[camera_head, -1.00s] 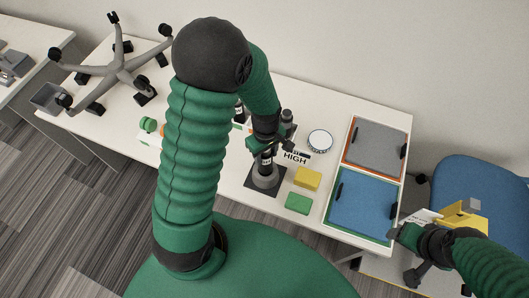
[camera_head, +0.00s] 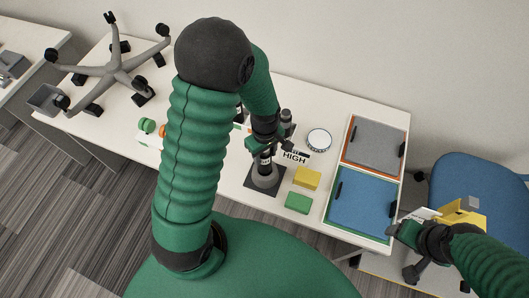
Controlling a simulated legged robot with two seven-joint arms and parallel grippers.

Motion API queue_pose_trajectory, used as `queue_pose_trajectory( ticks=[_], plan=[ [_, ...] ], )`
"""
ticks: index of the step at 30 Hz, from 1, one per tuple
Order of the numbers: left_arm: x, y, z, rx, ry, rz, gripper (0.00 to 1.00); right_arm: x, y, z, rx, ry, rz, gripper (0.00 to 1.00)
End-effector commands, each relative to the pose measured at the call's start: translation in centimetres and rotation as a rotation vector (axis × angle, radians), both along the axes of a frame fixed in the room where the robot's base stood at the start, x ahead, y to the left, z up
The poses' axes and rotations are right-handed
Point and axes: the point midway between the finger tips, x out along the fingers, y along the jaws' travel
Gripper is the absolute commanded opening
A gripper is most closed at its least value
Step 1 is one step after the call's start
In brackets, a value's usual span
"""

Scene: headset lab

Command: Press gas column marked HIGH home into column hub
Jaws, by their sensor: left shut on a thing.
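My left gripper (camera_head: 266,146) is shut on a gas column, a slim dark cylinder with a light band (camera_head: 266,160). The column stands roughly upright at the top of the column hub (camera_head: 264,177), a grey cone on a dark square plate. The gripper covers the column's upper part, and how deep it sits in the hub cannot be told. A white label reading HIGH (camera_head: 294,158) shows just right of the column. My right gripper (camera_head: 397,231) is off the table's right front corner, beside a white and yellow item; its jaws are unclear.
A yellow block (camera_head: 306,178) and green block (camera_head: 298,202) lie right of the hub. A round white dish (camera_head: 319,140) is behind them. Grey (camera_head: 377,146) and blue (camera_head: 362,204) panels lie at right. A five-legged chair base (camera_head: 118,74) stands at far left; a blue chair (camera_head: 480,185) is at right.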

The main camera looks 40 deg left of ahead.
Motion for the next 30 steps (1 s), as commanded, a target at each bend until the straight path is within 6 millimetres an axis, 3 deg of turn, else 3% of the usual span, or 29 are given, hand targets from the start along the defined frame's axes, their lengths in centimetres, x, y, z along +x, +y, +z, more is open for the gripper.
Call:
queue_pose_trajectory(
  ticks=[8,30],
  plan=[
    [0.0,-1.0,0.1,0.008,-0.001,-0.003,0.0,0.0,0.0,0.3,0.0,0.0,0.001,0.66],
    [0.0,-1.0,-1.0,0.009,-0.001,-0.001,0.0,0.0,0.0,-0.5,0.0,0.0,0.001,0.66]
  ],
)
